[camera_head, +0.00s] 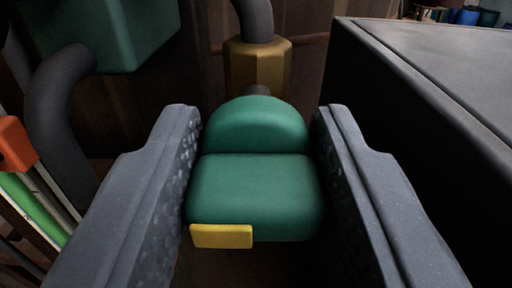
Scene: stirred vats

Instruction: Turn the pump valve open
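The pump valve's green handle (256,185) fills the middle of the view, a thick block with a rounded hump behind it. A small yellow tab (222,236) sits on its near lower left edge. Behind the handle a dark stem leads to a brass-coloured faceted fitting (257,66). My gripper (257,150) has one grey dimpled finger on each side of the handle. Both fingers look pressed against its sides, with no clear gap. The handle's underside is hidden.
A dark box with a grey top (430,60) stands close on the right. A green housing (115,35) and a dark curved pipe (65,110) are at the left. An orange and green object (30,190) is at the far left. A dark pipe (252,18) rises from the fitting.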

